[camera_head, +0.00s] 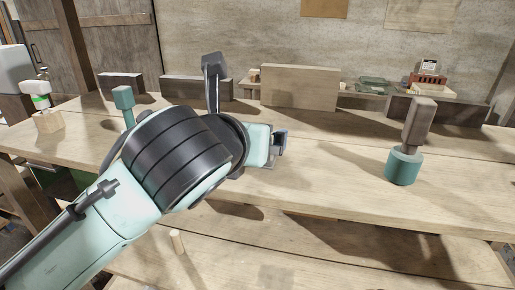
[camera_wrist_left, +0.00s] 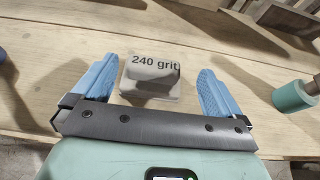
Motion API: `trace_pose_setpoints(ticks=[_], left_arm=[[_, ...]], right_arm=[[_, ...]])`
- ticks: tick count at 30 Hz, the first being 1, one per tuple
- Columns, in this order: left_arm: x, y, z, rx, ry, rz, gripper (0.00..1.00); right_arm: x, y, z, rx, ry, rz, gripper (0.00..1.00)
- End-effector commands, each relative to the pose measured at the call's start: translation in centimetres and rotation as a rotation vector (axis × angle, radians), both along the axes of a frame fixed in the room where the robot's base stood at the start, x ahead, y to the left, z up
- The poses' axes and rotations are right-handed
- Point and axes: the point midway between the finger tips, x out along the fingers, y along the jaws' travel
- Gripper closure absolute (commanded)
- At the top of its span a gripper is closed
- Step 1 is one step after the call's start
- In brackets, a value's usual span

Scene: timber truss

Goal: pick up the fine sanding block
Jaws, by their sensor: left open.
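The sanding block (camera_wrist_left: 151,85), a small pale block with "240 grit" written on its top, lies on the wooden bench in the left wrist view. My left gripper (camera_wrist_left: 158,68) is open, with one blue finger to each side of the block. Gaps show between the block and both fingers. In the head view my left gripper (camera_head: 281,143) is over the middle of the bench, mostly behind its own wrist, and I cannot make out the block there. My right gripper is not in view.
A teal-and-brown mallet-like tool (camera_head: 403,165) stands on the bench to the right. Another teal-topped tool (camera_head: 123,97) stands at left. A wooden board (camera_head: 300,87) stands upright at the back. A small wooden block (camera_head: 47,122) is far left. Bench between gripper and right tool is clear.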

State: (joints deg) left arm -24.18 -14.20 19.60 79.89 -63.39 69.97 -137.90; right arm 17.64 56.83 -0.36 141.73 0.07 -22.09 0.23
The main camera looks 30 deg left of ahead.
Motion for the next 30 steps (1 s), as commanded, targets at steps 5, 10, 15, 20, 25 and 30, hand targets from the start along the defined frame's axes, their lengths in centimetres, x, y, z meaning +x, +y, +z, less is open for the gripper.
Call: trace_pose_setpoints(ticks=[5,10,15,20,25,30], left_arm=[[1.2,0.3,-0.5,0.000,-0.001,0.000,0.00],[2.8,1.1,-1.9,0.001,0.003,0.001,0.00],[4.8,1.7,-2.9,0.002,0.001,0.000,0.00],[5.4,1.9,-3.0,0.001,-0.001,0.000,0.00],[5.4,1.9,-3.0,0.001,-0.001,0.000,0.03],[5.3,1.9,-3.0,0.001,-0.001,0.000,0.53]], right_arm=[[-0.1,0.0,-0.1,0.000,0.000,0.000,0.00],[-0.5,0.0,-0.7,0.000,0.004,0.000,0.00],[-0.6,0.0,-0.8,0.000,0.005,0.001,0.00],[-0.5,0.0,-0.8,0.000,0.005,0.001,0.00],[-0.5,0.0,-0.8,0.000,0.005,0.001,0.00],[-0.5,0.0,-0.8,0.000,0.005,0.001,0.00]])
